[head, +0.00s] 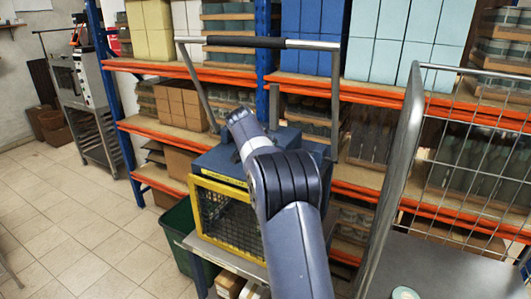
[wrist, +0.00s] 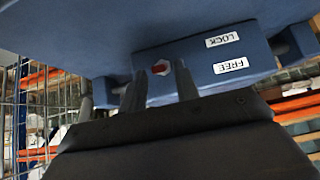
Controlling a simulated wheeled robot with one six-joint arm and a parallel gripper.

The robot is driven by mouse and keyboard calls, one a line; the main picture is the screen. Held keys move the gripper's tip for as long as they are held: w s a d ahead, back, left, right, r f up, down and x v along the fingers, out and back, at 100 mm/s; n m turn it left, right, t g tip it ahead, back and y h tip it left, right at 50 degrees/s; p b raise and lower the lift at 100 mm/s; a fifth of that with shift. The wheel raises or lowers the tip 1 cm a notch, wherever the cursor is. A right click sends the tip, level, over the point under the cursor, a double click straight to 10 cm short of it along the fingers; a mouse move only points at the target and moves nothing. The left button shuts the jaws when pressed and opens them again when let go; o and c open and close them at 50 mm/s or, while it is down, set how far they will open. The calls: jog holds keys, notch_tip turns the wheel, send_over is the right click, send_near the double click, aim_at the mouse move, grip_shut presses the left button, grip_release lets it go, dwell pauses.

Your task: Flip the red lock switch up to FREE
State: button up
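The red lock switch (wrist: 158,69) shows in the wrist view as a small red lever on a pale mount on a blue housing (wrist: 110,35). A LOCK label (wrist: 222,39) and a FREE label (wrist: 231,65) sit to its right; their lettering is upside down in this view. I cannot tell which label the lever points to. My gripper (wrist: 160,70) is open, its two dark fingertips on either side of the switch; contact is unclear. In the head view the blue machine (head: 218,160) has a yellow-framed mesh front (head: 212,184); my arm hides the switch and gripper.
A metal bar handle with a black grip (head: 230,41) rises above the machine. Shelves with orange beams (head: 190,72) stand behind. A wire-sided cart (head: 408,130) stands close on the right, a green bin (head: 180,238) at lower left.

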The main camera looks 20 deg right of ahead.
jog(key=shift+o, duration=0.6)
jog(key=b+v, duration=0.1)
jog(key=v, duration=0.9)
jog(key=shift+s+a+r, duration=0.2)
jog(key=shift+a+r, duration=0.05)
jog(key=p+x, duration=0.1)
jog(key=x, duration=1)
jog(key=shift+d, duration=0.1)
jog(key=shift+s+a, duration=0.1)
jog(key=shift+a, duration=0.1)
jog(key=shift+d+r, duration=0.1)
